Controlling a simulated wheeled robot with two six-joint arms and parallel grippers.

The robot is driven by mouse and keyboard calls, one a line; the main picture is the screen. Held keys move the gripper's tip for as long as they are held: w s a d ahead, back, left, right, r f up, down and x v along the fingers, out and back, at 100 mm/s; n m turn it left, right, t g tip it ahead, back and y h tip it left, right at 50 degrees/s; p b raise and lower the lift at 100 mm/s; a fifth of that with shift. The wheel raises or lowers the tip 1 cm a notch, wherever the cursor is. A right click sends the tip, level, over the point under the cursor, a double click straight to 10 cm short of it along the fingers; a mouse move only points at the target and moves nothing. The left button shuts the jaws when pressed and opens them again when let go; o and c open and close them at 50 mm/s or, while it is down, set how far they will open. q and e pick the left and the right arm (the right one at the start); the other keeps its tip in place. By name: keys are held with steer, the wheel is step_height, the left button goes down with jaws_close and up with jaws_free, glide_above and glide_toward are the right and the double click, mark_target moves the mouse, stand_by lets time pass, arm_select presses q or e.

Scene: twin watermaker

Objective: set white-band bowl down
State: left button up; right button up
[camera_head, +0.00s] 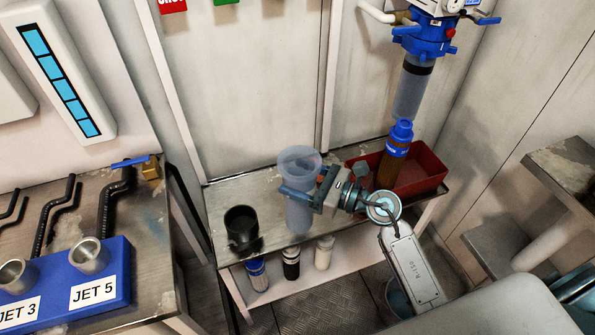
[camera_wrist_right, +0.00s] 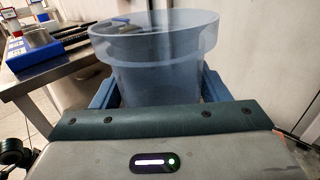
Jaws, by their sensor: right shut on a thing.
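A translucent, pale blue filter bowl (camera_head: 299,215) is upright at the middle of the metal bench (camera_head: 262,190). My right gripper (camera_head: 302,188) is shut around its upper body, just below the wide rim. In the right wrist view the bowl (camera_wrist_right: 155,55) stands between the blue fingers, its open mouth up. I cannot make out a white band on it. Its lower end is near the bench's front part; I cannot tell whether it touches the top. My left gripper is not in view.
A black cup (camera_head: 241,226) stands left of the bowl. A red tray (camera_head: 428,173) with a brown, blue-capped cartridge (camera_head: 391,165) is at right, below a blue filter head (camera_head: 426,38) with a mounted bowl (camera_head: 412,88). Several cartridges stand on the lower shelf (camera_head: 350,262).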

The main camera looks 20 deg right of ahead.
mark_target(296, 173)
steer(key=w, duration=0.4)
steer(key=shift+w+d+f, duration=0.15)
steer(key=shift+w+d, duration=0.1)
steer(key=shift+w, duration=0.05)
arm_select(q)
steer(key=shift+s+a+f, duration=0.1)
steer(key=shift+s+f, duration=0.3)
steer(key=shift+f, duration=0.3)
arm_select(e)
steer(key=shift+w+f, duration=0.2)
steer(key=shift+f, duration=1.7)
steer(key=o, duration=1.2)
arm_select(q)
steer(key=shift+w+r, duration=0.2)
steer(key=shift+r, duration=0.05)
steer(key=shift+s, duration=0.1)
